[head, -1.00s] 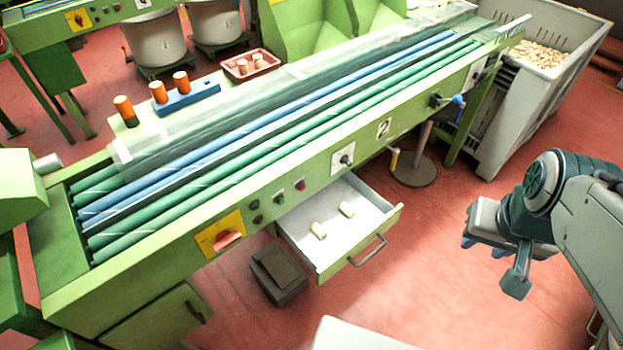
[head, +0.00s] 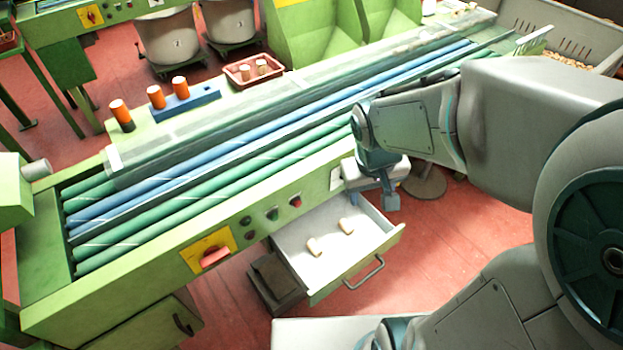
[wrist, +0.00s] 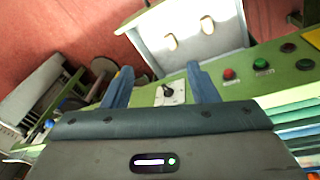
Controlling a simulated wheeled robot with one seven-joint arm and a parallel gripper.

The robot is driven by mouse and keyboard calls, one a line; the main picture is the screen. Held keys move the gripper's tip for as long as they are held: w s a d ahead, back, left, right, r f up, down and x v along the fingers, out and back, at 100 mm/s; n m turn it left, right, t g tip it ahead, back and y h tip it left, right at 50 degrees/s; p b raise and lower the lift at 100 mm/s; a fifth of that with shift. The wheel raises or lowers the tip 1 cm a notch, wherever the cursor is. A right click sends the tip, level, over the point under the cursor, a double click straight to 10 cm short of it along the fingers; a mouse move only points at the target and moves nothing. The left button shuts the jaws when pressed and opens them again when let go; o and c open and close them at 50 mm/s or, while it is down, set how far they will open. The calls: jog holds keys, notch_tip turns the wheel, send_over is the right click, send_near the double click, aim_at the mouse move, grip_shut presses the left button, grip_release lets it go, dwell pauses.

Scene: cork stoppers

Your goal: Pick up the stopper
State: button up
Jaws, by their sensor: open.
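Two pale cork stoppers, one nearer the left (head: 315,246) and one nearer the right (head: 346,226), lie apart in the open white drawer (head: 290,243) of the green machine. They also show in the wrist view as a left stopper (wrist: 170,42) and a right stopper (wrist: 207,25). Two more stoppers (head: 262,67) stand in a reddish-brown tray on the machine top. My gripper (head: 375,203) is above the drawer's back right corner, close to the machine front. In the wrist view my gripper (wrist: 160,85) is open, with nothing between its blue fingers.
The green machine (head: 130,285) has rollers along its top and buttons on its front. Orange-topped cylinders (head: 156,97) stand at its back edge, some on a blue block. A dark step box (head: 275,285) is left of the drawer. A crate (head: 560,40) is far right.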

jog(key=w+a+f+n+g, duration=0.15)
jog(key=w+a+f, duration=0.25)
jog(key=f, duration=0.4)
jog(key=n+y+b, duration=0.1)
jog(key=n+b, duration=0.1)
jog(key=n, duration=0.2)
send_over(314, 246)
jog(key=shift+m, duration=0.25)
jog(key=f, duration=1.8)
jog(key=shift+w+d+f, duration=0.1)
jog(key=shift+w+d, duration=0.05)
jog(key=shift+d, duration=0.1)
jog(key=shift+a+f, duration=0.2)
jog(key=shift+f, duration=2.6)
jog(key=c, duration=1.1)
jog(key=shift+o, duration=0.3)
